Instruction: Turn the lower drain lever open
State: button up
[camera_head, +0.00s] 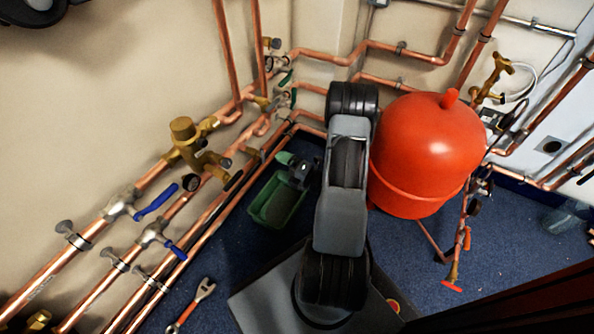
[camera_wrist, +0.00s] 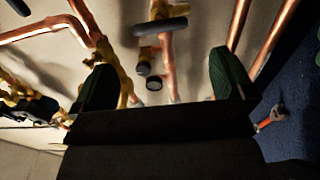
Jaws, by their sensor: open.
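Which lever is the lower drain lever is not clear from the views. In the head view, a blue lever (camera_head: 157,200) sits on the upper left copper pipe and a second blue lever (camera_head: 175,250) on the pipe below it. A red handle (camera_head: 452,286) is low on the pipe at the right, near the floor. My gripper (camera_head: 296,166) is low beside the left pipes, partly hidden by my arm. In the wrist view my gripper (camera_wrist: 162,66) has its two green fingers wide apart, with nothing held; brass fittings and copper pipes lie beyond.
A red tank (camera_head: 425,145) stands close to the right of my arm. A green tray (camera_head: 275,200) is on the blue floor under my gripper. A wrench (camera_head: 192,305) lies at the lower left.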

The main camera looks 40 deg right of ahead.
jog(key=p+v, duration=0.1)
jog(key=v, duration=0.5)
dwell(0.5)
jog(key=w+r+m+g+h+p, duration=0.25)
jog(key=r+p, duration=0.45)
jog(key=r, duration=0.4)
jog(key=w+r+m+g+h+p, duration=0.2)
jog(key=w+r+m+h+p, duration=0.15)
jog(key=r+p, duration=0.55)
jog(key=w+r+m+g+h+p, duration=0.2)
jog(key=w+r+m+h+p, duration=0.3)
jog(key=r, duration=0.8)
jog(key=s+a+r+m+g+y+p, duration=0.1)
jog(key=s+a+r+m+p, duration=0.3)
jog(key=r, duration=0.5)
jog(key=s+a+r+m+g+y+p, duration=0.1)
jog(key=s+a+r+m+g+p, duration=0.2)
jog(key=s+a+r+p, duration=0.4)
jog(key=s+a+r+m+g+y+p, duration=0.1)
jog(key=s+a+r+m+p, duration=0.4)
jog(key=r, duration=0.7)
jog(key=s+a+g+p, duration=0.1)
jog(key=s+p, duration=0.1)
jog(key=s, duration=0.1)
jog(key=shift+r+y, duration=0.25)
jog(key=shift+y, duration=0.15)
